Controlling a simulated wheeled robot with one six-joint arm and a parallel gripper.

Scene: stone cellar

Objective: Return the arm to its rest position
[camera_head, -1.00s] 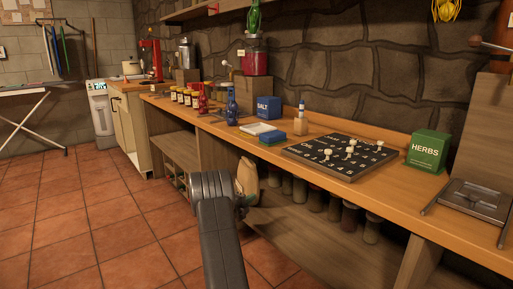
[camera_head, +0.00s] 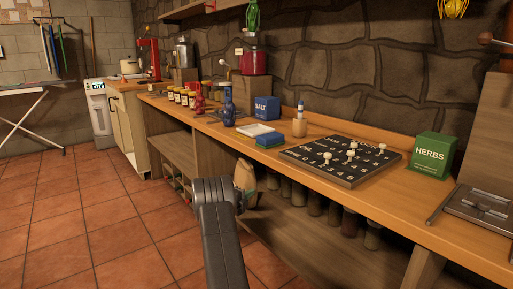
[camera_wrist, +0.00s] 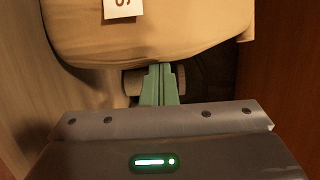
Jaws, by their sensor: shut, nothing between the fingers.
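My arm shows in the head view, folded low in front of the wooden workbench (camera_head: 408,187). Its end is hidden behind my own arm link there. In the wrist view my gripper (camera_wrist: 162,88) has its two green fingers together with nothing between them. A tan sack (camera_wrist: 150,38) with a pale label lies just past the fingertips; I cannot tell whether they touch. The sack also shows in the head view (camera_head: 245,175), on the lower level under the bench, just beyond my arm.
On the bench stand a green herbs box (camera_head: 432,155), a black numbered board (camera_head: 342,160) with white pieces, a blue salt box (camera_head: 266,108) and several jars. Several dark jars stand underneath. The tiled floor (camera_head: 80,215) on the left is clear.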

